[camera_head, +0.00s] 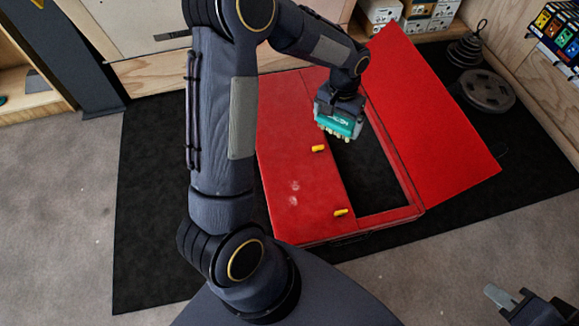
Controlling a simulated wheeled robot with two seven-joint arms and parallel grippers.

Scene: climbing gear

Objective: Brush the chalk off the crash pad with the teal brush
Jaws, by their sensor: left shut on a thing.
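The crash pad (276,120) is red and lies on a dark mat, with two small yellow tabs near its opening. Two pale chalk smudges (294,192) show on its left panel. My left gripper (339,106) is shut on the teal brush (340,122), over the pad's dark opening near the upper tab. The brush points its pale bristles down and seems apart from the chalk. My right gripper (513,300) is partly in view at the bottom right corner, away from the pad and cut off by the frame; its jaw gap is unclear.
A red flap (430,110) slants out on the pad's right. Shoe-like boxes (415,14) line the back. My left arm hides part of the floor and mat.

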